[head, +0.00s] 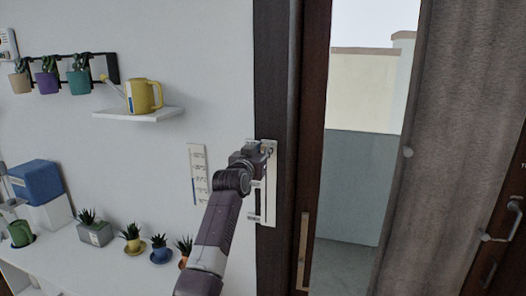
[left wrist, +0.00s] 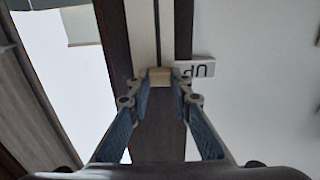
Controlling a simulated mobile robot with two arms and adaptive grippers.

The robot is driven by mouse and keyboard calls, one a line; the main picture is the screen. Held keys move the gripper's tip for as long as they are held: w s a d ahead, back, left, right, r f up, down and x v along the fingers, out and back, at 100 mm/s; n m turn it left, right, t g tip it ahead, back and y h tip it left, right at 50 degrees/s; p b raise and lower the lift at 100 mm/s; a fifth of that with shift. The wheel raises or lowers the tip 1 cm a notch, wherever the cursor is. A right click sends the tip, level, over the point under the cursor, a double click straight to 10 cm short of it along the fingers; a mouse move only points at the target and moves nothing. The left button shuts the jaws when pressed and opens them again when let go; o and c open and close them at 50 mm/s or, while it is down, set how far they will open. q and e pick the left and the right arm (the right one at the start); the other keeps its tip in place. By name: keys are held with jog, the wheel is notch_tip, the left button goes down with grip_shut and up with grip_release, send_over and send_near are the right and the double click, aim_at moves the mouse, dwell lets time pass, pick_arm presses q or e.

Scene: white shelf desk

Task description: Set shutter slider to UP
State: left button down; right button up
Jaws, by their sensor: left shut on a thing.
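The shutter slider is a tall pale plate (head: 267,214) with a dark vertical slot, fixed on the dark frame beside the doorway. My left gripper (head: 264,149) is at the plate's top end and covers part of it. In the left wrist view, my left gripper (left wrist: 160,82) has its fingertips drawn together on a small beige slider knob (left wrist: 159,74). A white label reading UP (left wrist: 195,71), upside down in this view, is right beside the knob. My right gripper is not in view.
A white shelf (head: 140,115) holds a yellow watering can (head: 143,96) on the left wall. Several potted plants stand on the white desk (head: 90,262) below. A marked strip (head: 199,175) hangs left of my arm. The open doorway and a grey curtain (head: 450,130) are to the right.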

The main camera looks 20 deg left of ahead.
pick_arm(q)
jog(key=shift+r, duration=0.55)
jog(key=c, duration=2)
grip_release()
jog(key=shift+o, duration=1.4)
jog(key=shift+f, duration=0.25)
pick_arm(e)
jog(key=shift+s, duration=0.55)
pick_arm(q)
jog(key=shift+f, duration=0.1)
jog(key=s, duration=1.2)
jog(key=shift+a, duration=0.2)
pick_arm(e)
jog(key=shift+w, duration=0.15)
